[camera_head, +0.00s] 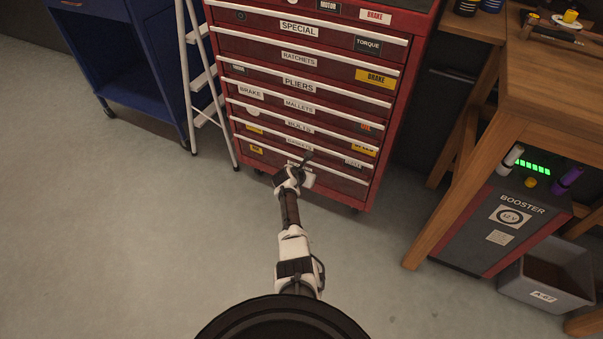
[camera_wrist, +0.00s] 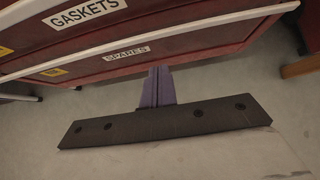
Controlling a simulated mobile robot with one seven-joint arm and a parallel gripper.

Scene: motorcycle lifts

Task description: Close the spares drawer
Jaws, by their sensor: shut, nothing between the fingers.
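The spares drawer (camera_head: 340,184) is the lowest drawer of the red tool chest. Its front, with a white strip along the top and a "SPARES" label, also shows in the wrist view (camera_wrist: 200,42). It looks flush or nearly flush with the drawers above; I cannot tell whether a small gap is left. My gripper (camera_head: 306,158) is in front of the chest's lower drawers and partly hides the labels there. In the wrist view the purple fingers (camera_wrist: 158,84) are together and empty, with their tips at or close to the drawer's lower front edge; contact is unclear.
The gaskets drawer (camera_wrist: 150,18) is directly above. A white stepladder (camera_head: 203,80) and a blue cabinet (camera_head: 120,50) stand left of the chest. A wooden bench (camera_head: 550,85), a booster unit (camera_head: 505,220) and a grey bin (camera_head: 548,275) are on the right. The floor at left is clear.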

